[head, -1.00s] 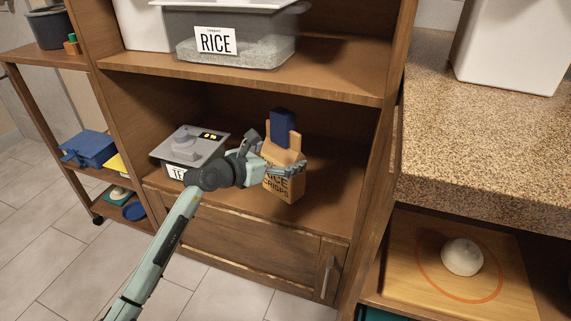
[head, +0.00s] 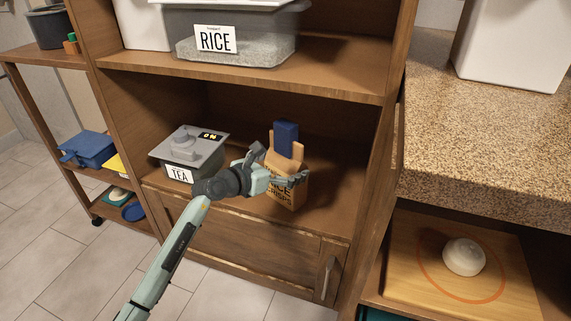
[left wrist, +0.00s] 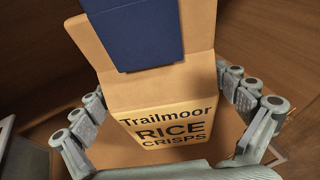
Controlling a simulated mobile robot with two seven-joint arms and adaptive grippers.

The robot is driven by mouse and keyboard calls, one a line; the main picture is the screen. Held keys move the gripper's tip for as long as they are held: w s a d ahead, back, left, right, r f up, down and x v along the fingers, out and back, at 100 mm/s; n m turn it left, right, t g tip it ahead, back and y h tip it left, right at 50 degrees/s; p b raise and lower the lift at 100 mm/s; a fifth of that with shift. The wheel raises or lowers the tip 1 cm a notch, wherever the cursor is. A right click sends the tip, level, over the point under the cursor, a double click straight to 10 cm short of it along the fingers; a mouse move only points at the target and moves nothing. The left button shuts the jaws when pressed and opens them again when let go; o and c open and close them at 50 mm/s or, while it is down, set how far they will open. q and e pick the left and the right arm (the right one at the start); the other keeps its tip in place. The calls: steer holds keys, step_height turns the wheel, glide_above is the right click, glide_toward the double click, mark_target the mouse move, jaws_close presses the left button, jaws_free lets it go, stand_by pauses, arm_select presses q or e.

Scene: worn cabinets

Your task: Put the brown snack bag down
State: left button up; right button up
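The brown snack bag (head: 298,172) is a tan pack lettered "Trailmoor RICE CRISPS" with a dark blue top panel. It is roughly upright at the right part of the lower shelf (head: 325,212), near its front. Whether its base touches the shelf is hard to tell. My left gripper (head: 288,178) reaches in from the left and is shut on the bag. In the left wrist view the bag (left wrist: 160,118) fills the space between the fingers, with fingertips close against both sides. My right gripper is not in view.
A grey lidded TEA container (head: 188,152) stands left of the bag. A clear RICE bin (head: 235,40) stands on the shelf above. The cabinet's right wall is close to the bag. A granite counter (head: 480,130) lies to the right.

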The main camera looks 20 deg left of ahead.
arm_select(q)
steer(key=shift+r, duration=0.1)
steer(key=shift+s+a, duration=0.1)
steer(key=shift+s, duration=0.15)
steer(key=v, duration=0.5)
steer(key=shift+p, duration=0.35)
glide_toward(280, 166)
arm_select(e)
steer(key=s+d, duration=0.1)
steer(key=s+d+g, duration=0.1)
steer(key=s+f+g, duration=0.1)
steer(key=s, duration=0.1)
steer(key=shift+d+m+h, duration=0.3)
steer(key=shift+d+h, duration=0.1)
